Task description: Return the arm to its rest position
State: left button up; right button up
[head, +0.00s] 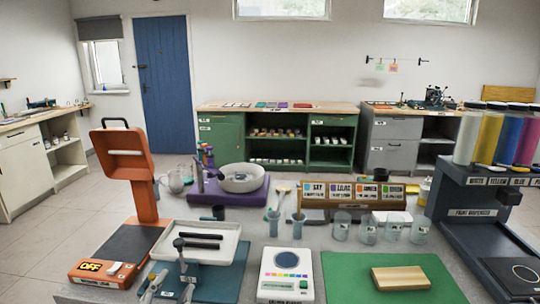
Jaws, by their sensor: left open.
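My left gripper (169,284) shows low in the head view, left of centre. Its two grey fingers are apart, with nothing seen between them. It is over the near left part of the bench, in front of the white tray (228,232) and beside the orange lamp stand (142,200). A dark-knobbed lever shows just behind the fingers, and I cannot tell whether it touches them. Most of the left arm is outside the picture. My right gripper is not in view.
A blue mat (222,284), a white device with coloured buttons (287,270) and a green mat (345,285) with a wooden block (400,278) lie to the right. Glass jars (368,230) stand behind. A paint dispenser (462,205) stands at the right.

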pick_arm(q)
jog(key=s+a+f+n+g+y, duration=0.25)
jog(key=s+f+g, duration=0.25)
jog(key=f, duration=0.6)
jog(key=s+d+f+n+g+h, duration=0.1)
jog(key=s+f+n+g+h, duration=0.15)
jog(key=s+f+g, duration=1)
jog(key=s+f+t, duration=0.1)
jog(key=s+f, duration=0.3)
jog(key=f, duration=1)
jog(key=s+f+t, duration=0.1)
jog(key=s+f, duration=0.3)
jog(key=f, duration=1)
jog(key=s+a+f+g+y, duration=0.1)
jog(key=s+a+f, duration=0.1)
jog(key=s+f, duration=1.3)
jog(key=shift+s+a+g+p, duration=0.35)
jog(key=shift+s, duration=0.35)
